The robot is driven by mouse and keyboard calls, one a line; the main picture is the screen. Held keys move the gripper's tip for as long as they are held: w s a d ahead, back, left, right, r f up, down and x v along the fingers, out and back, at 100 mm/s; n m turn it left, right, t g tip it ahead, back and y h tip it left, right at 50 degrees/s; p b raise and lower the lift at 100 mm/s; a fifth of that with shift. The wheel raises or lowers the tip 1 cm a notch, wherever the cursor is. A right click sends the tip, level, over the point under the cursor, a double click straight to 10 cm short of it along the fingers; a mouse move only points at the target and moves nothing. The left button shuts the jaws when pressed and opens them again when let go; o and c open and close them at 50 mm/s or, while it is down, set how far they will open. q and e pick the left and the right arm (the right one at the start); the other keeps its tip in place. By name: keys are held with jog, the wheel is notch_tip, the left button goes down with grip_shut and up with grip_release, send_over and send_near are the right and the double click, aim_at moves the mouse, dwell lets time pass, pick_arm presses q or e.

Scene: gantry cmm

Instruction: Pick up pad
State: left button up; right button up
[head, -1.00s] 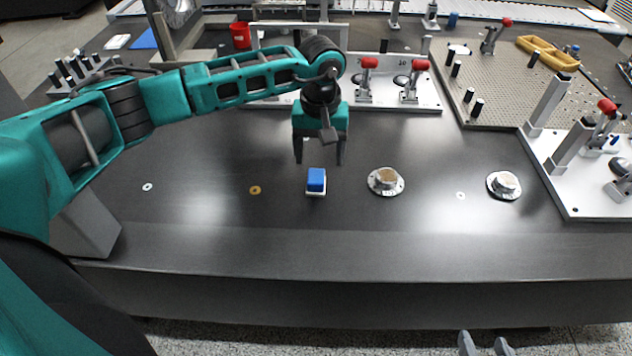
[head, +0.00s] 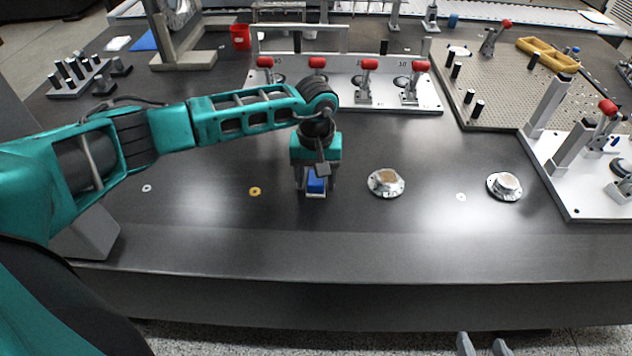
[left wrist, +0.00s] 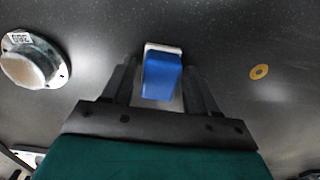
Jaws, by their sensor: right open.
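The pad is a small blue block on a white base (head: 316,185), standing on the dark table. In the left wrist view the pad (left wrist: 162,76) is upper middle, between the finger lines. My left gripper (head: 316,190) is directly over the pad, pointing down, with a finger on each side of it. In the left wrist view the fingers (left wrist: 160,92) are apart, with gaps showing beside the pad. My right gripper (head: 483,347) shows only at the bottom edge, its two grey fingertips apart and empty, far from the pad.
A round metal part with a tan top (head: 386,182) stands just right of the pad, and a similar one (head: 504,186) further right. A brass washer (head: 255,191) lies to the left. A fixture plate with red-handled clamps (head: 430,103) is behind. The table front is clear.

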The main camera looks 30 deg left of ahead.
pick_arm(q)
jog(key=c, duration=0.8)
jog(key=shift+r, duration=0.1)
jog(key=shift+c, duration=0.2)
notch_tip(320, 180, up, 20)
jog(key=p, duration=0.1)
jog(key=shift+p, duration=0.35)
